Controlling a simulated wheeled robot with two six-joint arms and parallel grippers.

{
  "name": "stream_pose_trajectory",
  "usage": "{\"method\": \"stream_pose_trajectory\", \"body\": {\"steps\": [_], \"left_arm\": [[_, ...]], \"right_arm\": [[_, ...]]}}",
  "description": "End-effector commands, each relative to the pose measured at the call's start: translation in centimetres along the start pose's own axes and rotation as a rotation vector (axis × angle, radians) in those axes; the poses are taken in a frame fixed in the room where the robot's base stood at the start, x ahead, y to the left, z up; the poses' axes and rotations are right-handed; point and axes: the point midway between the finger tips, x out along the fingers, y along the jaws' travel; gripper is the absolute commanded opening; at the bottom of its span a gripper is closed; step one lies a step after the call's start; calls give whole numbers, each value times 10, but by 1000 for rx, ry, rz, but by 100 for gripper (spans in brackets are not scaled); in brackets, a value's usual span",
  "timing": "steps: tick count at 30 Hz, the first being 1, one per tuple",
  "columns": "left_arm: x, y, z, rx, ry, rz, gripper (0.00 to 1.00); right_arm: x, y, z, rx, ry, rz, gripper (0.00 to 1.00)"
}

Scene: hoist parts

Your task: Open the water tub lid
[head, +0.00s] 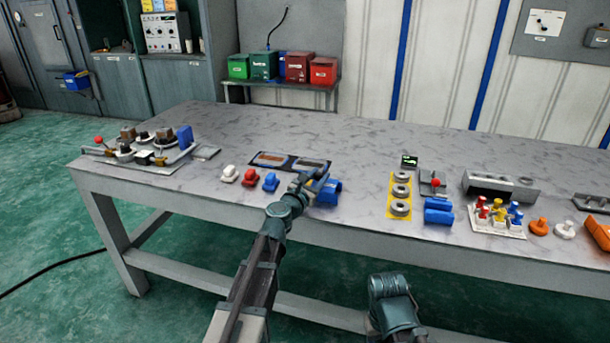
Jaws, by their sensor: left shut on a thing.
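A small blue tub (329,193) stands near the front edge of the table, left of centre. My left gripper (310,181) reaches over the table at the tub's left side and is shut on a blue part there, which looks like its lid. The fingers and wrist hide most of this part, so I cannot tell how far the lid stands open. My right arm shows only as a teal link at the bottom, and its gripper is not in view.
Red, white and blue small pieces (250,178) lie left of the gripper. A dark-framed tray (289,161) lies just behind it. A yellow strip with rings (400,192) and another blue block (438,211) stand to the right. The table's back middle (350,135) is clear.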

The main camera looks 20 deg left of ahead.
Motion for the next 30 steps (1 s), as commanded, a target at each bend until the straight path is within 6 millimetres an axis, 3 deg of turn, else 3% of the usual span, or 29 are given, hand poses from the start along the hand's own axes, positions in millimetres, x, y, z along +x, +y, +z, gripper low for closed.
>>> {"method": "stream_pose_trajectory", "body": {"steps": [4,13,14,18,30], "left_arm": [[3,-18,4,0,0,-2,0],[4,-19,4,0,0,0,0],[4,-19,4,0,0,0,38],[4,-19,4,0,0,0,63],[2,-20,4,0,0,0,66]], "right_arm": [[0,0,0,0,0,0,50],[0,0,0,0,0,0,50],[0,0,0,0,0,0,50],[0,0,0,0,0,0,50],[0,0,0,0,0,0,50]]}}
